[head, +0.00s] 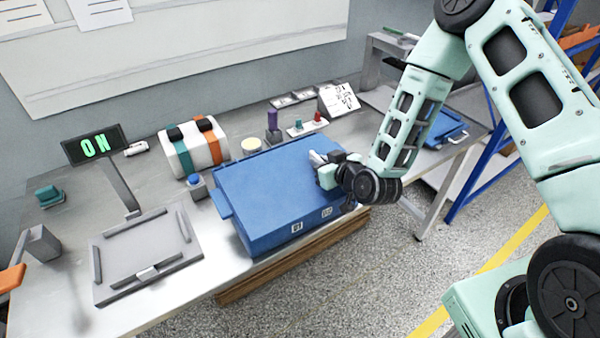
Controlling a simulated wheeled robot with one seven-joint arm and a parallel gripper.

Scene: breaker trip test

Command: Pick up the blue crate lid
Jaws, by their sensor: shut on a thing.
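The blue crate lid (270,177) lies flat over the blue crate (270,238), in the middle of the bench. The crate's front shows two small white labels, and a blue ledge sticks out at its left. My gripper (318,159) is at the right part of the lid, reaching in from the right, shut on the lid. The exact part between the fingers is hidden by the gripper. I cannot tell whether there is a gap between lid and crate.
Left of the crate are a grey fixture plate (147,255) and a lit "ON" display (94,145). Another blue item (447,127) lies on the right.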

